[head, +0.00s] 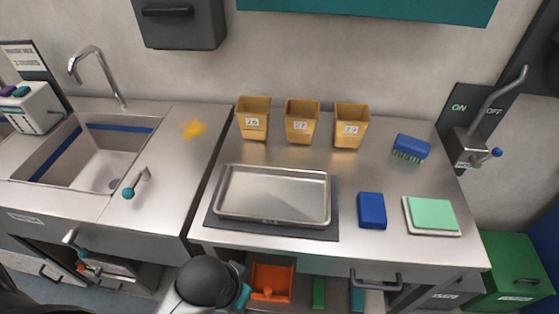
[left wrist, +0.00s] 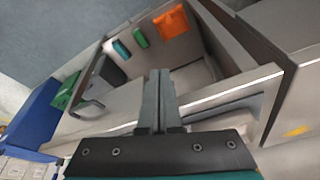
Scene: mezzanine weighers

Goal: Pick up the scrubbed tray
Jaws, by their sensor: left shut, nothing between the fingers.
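The tray (head: 273,194) is a shallow, empty, silver metal rectangle. It lies flat on a dark grey mat (head: 225,228) on the steel worktable. My left arm comes in at the bottom of the head view, in front of the table's front edge. Its fingers are not clear there. In the left wrist view my left gripper (left wrist: 158,98) is shut, with its two grey fingers together and nothing held. It is apart from the tray, which I cannot make out in that view. My right gripper is in neither view.
Behind the tray stand several yellow numbered bins (head: 302,121). To its right are a blue sponge (head: 371,210), a blue brush (head: 411,147) and a green pad (head: 432,214). A sink (head: 115,155) is at left. An orange bin (head: 271,281) sits below the tabletop.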

